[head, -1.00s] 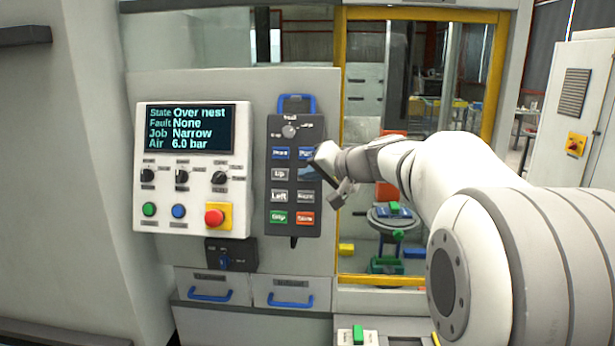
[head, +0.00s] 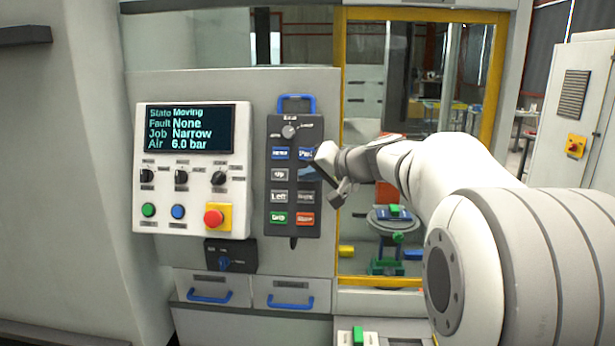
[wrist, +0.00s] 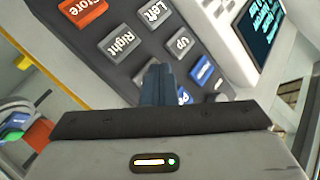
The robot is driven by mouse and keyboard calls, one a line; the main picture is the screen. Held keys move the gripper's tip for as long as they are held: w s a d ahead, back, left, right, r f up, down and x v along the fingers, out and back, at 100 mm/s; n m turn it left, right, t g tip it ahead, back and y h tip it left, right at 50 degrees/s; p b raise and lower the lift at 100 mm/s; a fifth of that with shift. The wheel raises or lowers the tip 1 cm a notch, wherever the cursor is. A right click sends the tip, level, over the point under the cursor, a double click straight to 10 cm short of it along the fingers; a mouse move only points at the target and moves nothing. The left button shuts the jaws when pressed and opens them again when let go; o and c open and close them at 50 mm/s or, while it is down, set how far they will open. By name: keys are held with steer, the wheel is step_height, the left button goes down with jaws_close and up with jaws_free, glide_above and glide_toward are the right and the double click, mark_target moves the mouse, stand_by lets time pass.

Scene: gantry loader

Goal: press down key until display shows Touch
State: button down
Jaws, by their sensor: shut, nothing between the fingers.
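The display (head: 190,129) on the white panel reads State Moving, Fault None, Job Narrow, Air 6.0 bar. The dark key pendant (head: 293,232) hangs to its right, with the Up key (head: 280,174), Left key (head: 279,197) and Right key (head: 305,197). My gripper (head: 310,173) is shut and empty, its tips at the spot right of the Up key. In the wrist view the closed fingers (wrist: 158,78) reach the pendant between the Right key (wrist: 119,42) and a blue key. The Down key is hidden behind them; I cannot tell whether it is pressed in.
A red stop button (head: 213,217) and several knobs sit on the white panel. A yellow-framed window (head: 342,100) right of the pendant shows a round fixture with blue and green parts. Drawers with blue handles (head: 290,304) lie below.

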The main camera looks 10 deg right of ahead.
steer(key=shift+s, duration=0.1)
steer(key=shift+s+a+r+b, duration=0.25)
steer(key=shift+s+b, duration=0.1)
steer(key=shift+s, duration=0.25)
steer(key=s, duration=0.1)
steer(key=s+a+r, duration=0.1)
steer(key=s, duration=0.1)
steer(key=s+b, duration=0.1)
steer(key=shift+s+a+r, duration=0.2)
steer(key=shift+s+r, duration=0.05)
steer(key=shift+r, duration=0.1)
stand_by(0.4)
steer(key=s+f+n+g+h, duration=0.4)
steer(key=s+f+g+h, duration=0.3)
steer(key=s+f, duration=1.9)
steer(key=shift+s+g, duration=0.35)
steer(key=shift+g, duration=0.35)
